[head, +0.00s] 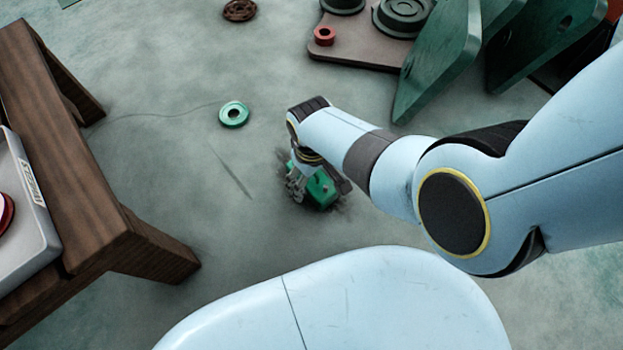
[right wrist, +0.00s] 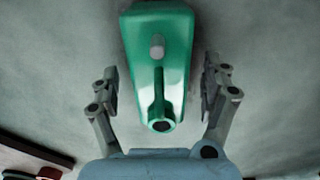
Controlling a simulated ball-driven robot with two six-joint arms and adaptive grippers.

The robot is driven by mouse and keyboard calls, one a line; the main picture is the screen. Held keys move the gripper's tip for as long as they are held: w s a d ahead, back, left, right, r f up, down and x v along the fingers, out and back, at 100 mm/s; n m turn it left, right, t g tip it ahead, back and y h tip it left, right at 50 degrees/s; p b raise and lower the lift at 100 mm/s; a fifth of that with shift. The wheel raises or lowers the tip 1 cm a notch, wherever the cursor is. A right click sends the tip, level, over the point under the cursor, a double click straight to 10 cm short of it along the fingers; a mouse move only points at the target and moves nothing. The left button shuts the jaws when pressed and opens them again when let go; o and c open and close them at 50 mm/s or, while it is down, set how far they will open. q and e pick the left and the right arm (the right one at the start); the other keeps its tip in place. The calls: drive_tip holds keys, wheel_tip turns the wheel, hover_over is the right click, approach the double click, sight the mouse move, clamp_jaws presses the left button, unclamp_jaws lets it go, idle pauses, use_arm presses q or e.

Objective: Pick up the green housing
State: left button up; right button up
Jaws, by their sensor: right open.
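The green housing (right wrist: 152,55) lies on the grey floor, in the upper middle of the right wrist view. It has a light peg on its face and a round eye at its near end. In the head view part of the housing (head: 322,189) shows beside my right gripper (head: 297,188), and the rest is hidden by the gripper and wrist. My right gripper (right wrist: 160,88) is open, with one finger on each side of the housing. Gaps show between both fingers and the housing in the right wrist view. My left gripper is not in view.
A green ring (head: 234,114) lies on the floor nearby. A wooden stand (head: 75,150) with a grey tray (head: 35,235) is at the left. A brown plate (head: 355,50) with round parts and large green plates (head: 440,60) stand at the upper right.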

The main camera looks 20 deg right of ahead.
clamp_jaws()
idle(0.6)
